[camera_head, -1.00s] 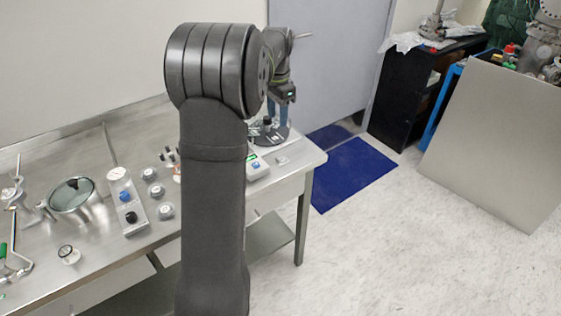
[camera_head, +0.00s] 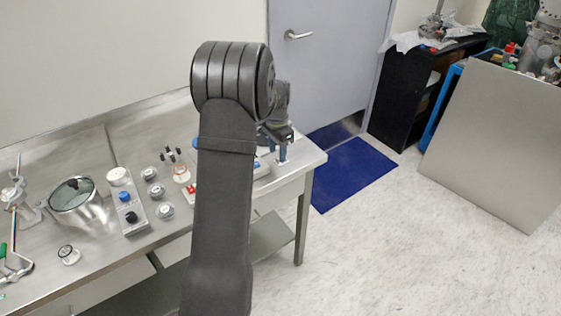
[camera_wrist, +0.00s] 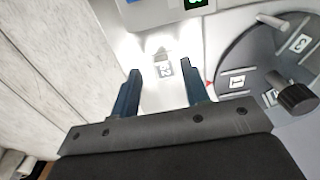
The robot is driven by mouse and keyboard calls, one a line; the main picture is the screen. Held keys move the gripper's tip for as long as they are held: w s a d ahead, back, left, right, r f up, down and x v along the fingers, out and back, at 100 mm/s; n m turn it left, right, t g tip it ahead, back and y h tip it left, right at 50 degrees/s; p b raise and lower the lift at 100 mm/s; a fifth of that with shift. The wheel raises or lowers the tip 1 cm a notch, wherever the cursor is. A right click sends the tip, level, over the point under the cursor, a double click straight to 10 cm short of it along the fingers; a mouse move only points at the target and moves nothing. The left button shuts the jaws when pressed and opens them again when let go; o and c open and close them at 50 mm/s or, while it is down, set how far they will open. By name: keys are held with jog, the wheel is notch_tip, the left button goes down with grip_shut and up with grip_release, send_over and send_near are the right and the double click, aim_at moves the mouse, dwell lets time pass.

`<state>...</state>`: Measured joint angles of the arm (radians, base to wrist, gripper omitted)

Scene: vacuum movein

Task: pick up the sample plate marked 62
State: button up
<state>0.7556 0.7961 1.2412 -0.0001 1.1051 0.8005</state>
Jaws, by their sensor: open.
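The sample plate marked 62 (camera_wrist: 164,70) is a small, pale plate lying flat on the bright steel bench, seen in the wrist view just beyond the fingertips. Its number reads sideways. My gripper (camera_wrist: 163,80) is open, with one blue finger to the left of the plate and one to the right, and nothing is between them. In the head view my gripper (camera_head: 281,154) is over the right end of the bench, partly behind my arm. The plate is hidden there.
A grey dial with numbered labels and a black knob (camera_wrist: 296,98) stands right of the fingers. A box with a green display (camera_wrist: 195,3) is just beyond the plate. In the head view, the bench (camera_head: 308,156) ends near the gripper, with floor beyond.

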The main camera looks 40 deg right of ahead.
notch_tip(320, 180, down, 3)
jog(key=shift+w+r, duration=0.1)
grip_shut()
